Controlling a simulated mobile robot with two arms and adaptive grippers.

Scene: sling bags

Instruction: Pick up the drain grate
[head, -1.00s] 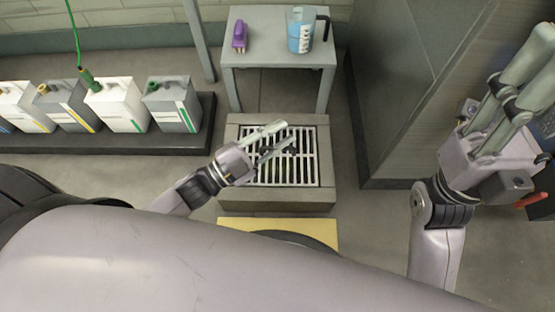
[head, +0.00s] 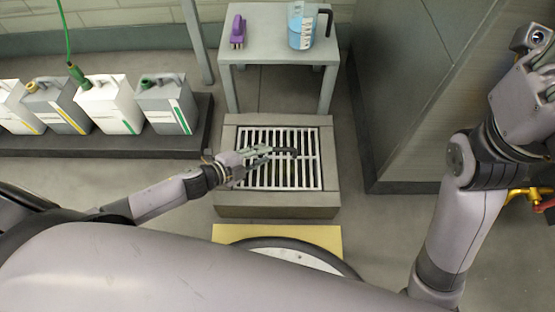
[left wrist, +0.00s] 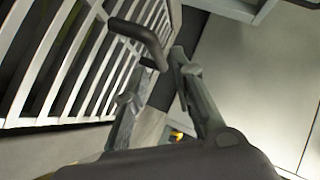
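The drain grate (head: 309,172), white with parallel bars, lies in a raised concrete surround (head: 329,195) below the small table. It has a dark handle (head: 286,152) on top. My left gripper (head: 264,152) is over the grate, with its fingers close to the handle. In the left wrist view the grate (left wrist: 85,62) fills the upper left. The handle (left wrist: 142,38) stands out from it, its end near the gap between the separated fingers (left wrist: 152,75). I cannot tell whether a finger touches it. My right gripper's fingers are outside the head view.
A grey table (head: 277,48) behind the grate bears a purple brush (head: 238,30) and a jug of blue liquid (head: 301,28). Several jerry cans (head: 108,105) stand on a dark platform (head: 100,147) at left. A tall grey cabinet (head: 405,100) stands at right. A yellow mat (head: 228,234) lies in front.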

